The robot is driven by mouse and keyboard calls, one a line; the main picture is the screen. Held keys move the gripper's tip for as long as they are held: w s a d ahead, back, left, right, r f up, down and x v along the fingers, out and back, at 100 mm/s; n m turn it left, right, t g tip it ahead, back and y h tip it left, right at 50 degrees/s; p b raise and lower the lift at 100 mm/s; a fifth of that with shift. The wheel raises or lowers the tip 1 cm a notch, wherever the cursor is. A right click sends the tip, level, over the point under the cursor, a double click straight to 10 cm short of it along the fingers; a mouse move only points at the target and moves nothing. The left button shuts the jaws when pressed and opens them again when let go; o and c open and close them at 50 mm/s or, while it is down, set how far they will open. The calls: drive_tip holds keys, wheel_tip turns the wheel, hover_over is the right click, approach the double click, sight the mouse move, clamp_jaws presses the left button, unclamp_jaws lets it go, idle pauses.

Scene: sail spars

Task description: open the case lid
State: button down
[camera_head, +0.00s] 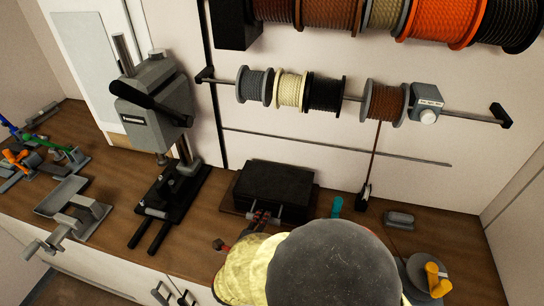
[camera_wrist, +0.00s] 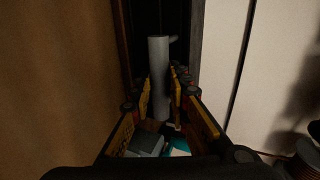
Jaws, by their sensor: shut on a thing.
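The black case (camera_head: 274,186) lies on a brown mat on the wooden bench, and its lid looks down. My gripper (camera_head: 262,217) is at the case's front side, in front of the robot's own arm. In the wrist view, my gripper (camera_wrist: 161,100) has its fingers closed around a grey bar (camera_wrist: 159,70), which looks like the case's handle. The dark case front (camera_wrist: 178,20) stands behind the bar. The parts of the handle between the fingers are hidden.
A black and grey press (camera_head: 155,110) stands left of the case. A teal item (camera_head: 336,206) and a small black guide (camera_head: 363,196) stand to its right. Cord spools (camera_head: 384,102) hang on a wall rod above. My arm covers the bench front.

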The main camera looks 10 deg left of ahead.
drive_tip(key=r+p, duration=0.2)
drive_tip(key=w+r+p, duration=0.1)
drive_tip(key=r+p, duration=0.2)
drive_tip(key=shift+w+r, duration=0.1)
drive_tip(key=shift+r, duration=0.2)
drive_tip(key=shift+d, duration=0.1)
drive_tip(key=shift+w+r+p, duration=0.45)
drive_tip(key=shift+r+p, duration=0.3)
drive_tip(key=shift+r, duration=0.1)
drive_tip(key=shift+w+r+p, duration=0.4)
drive_tip(key=shift+r+p, duration=0.3)
drive_tip(key=shift+r, duration=0.1)
drive_tip(key=shift+w+r+p, duration=0.45)
drive_tip(key=shift+r+p, duration=0.3)
drive_tip(key=shift+r, duration=0.1)
drive_tip(key=shift+w+d+r+p, duration=0.2)
drive_tip(key=shift+w+r+p, duration=1.65)
drive_tip(key=shift+r, duration=0.25)
